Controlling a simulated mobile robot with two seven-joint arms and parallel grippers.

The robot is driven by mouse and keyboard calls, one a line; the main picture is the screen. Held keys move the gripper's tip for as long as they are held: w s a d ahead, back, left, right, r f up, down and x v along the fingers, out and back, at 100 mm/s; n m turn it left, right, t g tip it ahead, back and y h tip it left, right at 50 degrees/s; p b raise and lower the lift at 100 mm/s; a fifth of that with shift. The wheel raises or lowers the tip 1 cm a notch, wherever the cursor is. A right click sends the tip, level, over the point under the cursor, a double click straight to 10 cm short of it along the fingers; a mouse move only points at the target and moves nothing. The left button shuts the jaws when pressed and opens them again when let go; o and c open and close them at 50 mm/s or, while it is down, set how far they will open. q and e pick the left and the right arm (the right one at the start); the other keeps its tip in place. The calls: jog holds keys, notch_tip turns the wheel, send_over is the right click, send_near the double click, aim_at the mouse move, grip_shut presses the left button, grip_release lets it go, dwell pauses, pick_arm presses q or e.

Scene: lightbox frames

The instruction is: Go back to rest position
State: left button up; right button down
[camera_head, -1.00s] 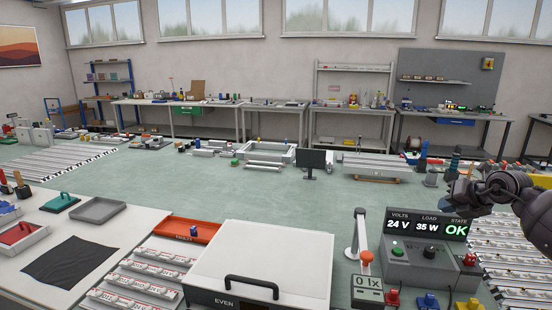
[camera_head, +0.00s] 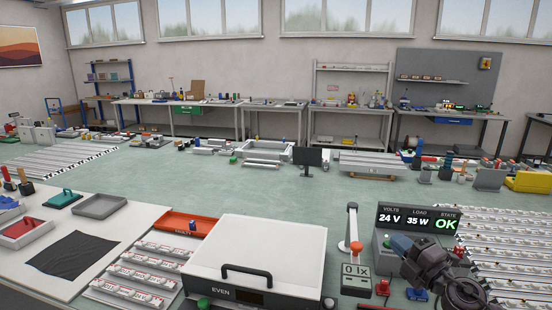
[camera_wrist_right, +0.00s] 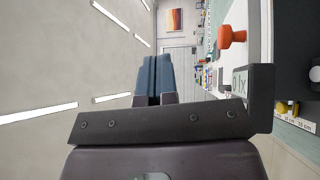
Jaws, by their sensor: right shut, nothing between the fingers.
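My right gripper (camera_head: 398,242) is in the head view at the lower right, in front of the power supply (camera_head: 418,218) whose display reads 24 V, 35 W and OK. Its blue fingers hide part of the power supply's front. In the right wrist view the fingers (camera_wrist_right: 153,75) are together with nothing between them. My left gripper is out of view.
A white lightbox (camera_head: 262,250) with a black handle stands at front centre. A lever post with an orange knob (camera_head: 356,247) stands between it and my right gripper. Small red (camera_head: 382,288) and blue (camera_head: 416,294) items lie below the gripper.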

jog(key=s+d+f+m+g+h, duration=0.25)
jog(key=s+f+m+h, duration=0.4)
jog(key=s+m, duration=0.35)
jog(key=s+d+f+m+g+h, duration=0.2)
jog(key=s+f+m+g+h, duration=0.1)
jog(key=s+f+m+h, duration=0.5)
jog(key=s+a+f+m+g+y, duration=0.2)
jog(key=s+a+m+g, duration=0.15)
jog(key=s, duration=0.65)
jog(key=s+a+f+m+g+y, duration=0.1)
jog(key=s+a+m+g+y, duration=0.15)
jog(key=s+g, duration=0.45)
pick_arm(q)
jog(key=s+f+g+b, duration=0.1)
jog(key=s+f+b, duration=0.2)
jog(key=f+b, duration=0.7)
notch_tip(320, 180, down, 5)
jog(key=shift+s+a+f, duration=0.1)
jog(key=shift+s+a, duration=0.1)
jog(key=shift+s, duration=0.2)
pick_arm(e)
jog(key=w+f+n+t, duration=0.1)
jog(key=f+t, duration=0.3)
jog(key=f, duration=0.7)
jog(key=w+f+t+y, duration=0.1)
jog(key=w+f+t, duration=0.2)
jog(key=f, duration=0.8)
jog(key=shift+d+n+t, duration=0.4)
jog(key=shift+d+t, duration=0.05)
jog(key=shift+t, duration=0.75)
